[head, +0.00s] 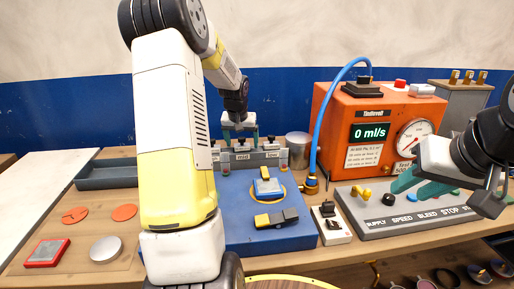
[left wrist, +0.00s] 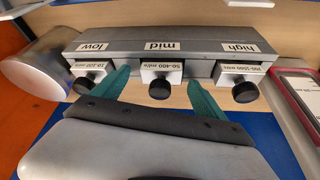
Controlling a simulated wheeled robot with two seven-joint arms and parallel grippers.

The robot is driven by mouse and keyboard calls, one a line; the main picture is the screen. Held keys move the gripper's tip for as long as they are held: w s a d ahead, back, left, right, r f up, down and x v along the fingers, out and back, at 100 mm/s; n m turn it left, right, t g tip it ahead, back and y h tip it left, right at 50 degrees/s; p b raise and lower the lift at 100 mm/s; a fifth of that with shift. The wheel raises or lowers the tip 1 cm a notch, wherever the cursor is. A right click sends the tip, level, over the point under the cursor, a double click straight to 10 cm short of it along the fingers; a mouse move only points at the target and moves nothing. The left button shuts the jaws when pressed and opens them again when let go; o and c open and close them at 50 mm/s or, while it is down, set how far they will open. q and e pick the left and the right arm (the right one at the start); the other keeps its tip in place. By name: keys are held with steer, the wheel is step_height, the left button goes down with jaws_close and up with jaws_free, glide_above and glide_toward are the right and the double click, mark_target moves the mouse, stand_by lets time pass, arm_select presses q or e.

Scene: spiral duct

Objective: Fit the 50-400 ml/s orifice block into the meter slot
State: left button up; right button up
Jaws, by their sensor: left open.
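The 50-400 ml/s orifice block (left wrist: 161,75) sits in the "mid" place of a grey rack (left wrist: 150,52), its black knob facing the left wrist camera. The rack also shows at the back of the bench in the head view (head: 270,157). My left gripper (head: 240,136) is open at the rack, with one teal finger on each side of the mid block in the wrist view and gaps beside it. The orange meter (head: 338,120) reads 0 ml/s; I cannot make out its slot. My right gripper (head: 418,186) is over the control panel; its opening is unclear.
The low block (left wrist: 90,75) and high block (left wrist: 240,72) flank the mid block. A metal can (head: 298,148) stands by the rack. A blue hose (head: 323,115) arches to the meter. A blue board (head: 245,234) and the control panel (head: 390,225) lie in front.

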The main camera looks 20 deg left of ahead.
arm_select(q)
steer(key=c, duration=1.7)
